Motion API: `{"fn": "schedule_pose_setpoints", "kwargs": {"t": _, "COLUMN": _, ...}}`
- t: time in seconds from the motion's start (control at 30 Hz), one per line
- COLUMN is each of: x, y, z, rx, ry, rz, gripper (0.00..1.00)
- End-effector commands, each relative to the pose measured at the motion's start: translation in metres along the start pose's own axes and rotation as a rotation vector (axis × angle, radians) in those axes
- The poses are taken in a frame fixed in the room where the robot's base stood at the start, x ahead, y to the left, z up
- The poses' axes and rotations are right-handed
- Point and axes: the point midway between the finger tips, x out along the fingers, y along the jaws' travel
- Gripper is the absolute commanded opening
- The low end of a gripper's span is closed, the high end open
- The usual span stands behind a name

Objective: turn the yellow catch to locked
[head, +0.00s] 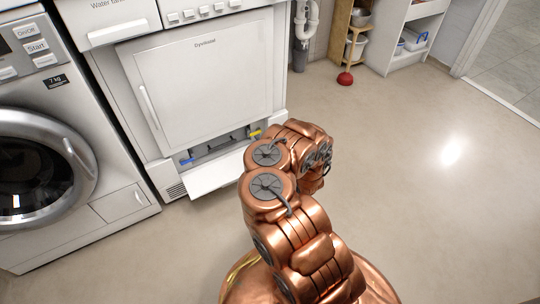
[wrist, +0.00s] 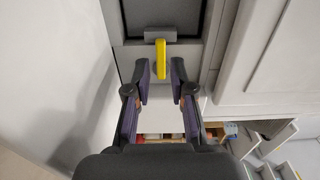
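The yellow catch (wrist: 161,60) shows in the wrist view as a short lever. It runs straight down the picture from a grey mount (wrist: 160,34) beside a dark panel. My gripper (wrist: 161,76) is open, with one fingertip on each side of the lever's lower end and a visible gap on both sides. I cannot tell how deep the lever sits between them. In the head view the yellow catch (head: 255,133) is small, at the right of the dryer's low opening. My arm hides the gripper there.
A blue catch (head: 187,161) sits at the left of the same opening. The dryer's lower flap (head: 215,176) hangs open below it. A washing machine (head: 55,165) stands at the left. A red plunger (head: 345,78) stands at the back. The floor at the right is clear.

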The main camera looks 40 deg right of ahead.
Motion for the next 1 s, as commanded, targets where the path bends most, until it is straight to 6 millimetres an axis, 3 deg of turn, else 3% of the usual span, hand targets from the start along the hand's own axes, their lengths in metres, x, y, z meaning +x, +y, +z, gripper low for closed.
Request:
{"fn": "schedule_pose_setpoints", "kwargs": {"t": 0.7, "x": -0.068, "y": 0.001, "z": -0.002, "rx": 0.003, "ry": 0.005, "rz": 0.002, "gripper": 0.23}}
{"fn": "schedule_pose_setpoints", "kwargs": {"t": 1.0, "x": -0.084, "y": 0.000, "z": -0.001, "rx": -0.001, "ry": 0.002, "rz": 0.000, "gripper": 0.23}}
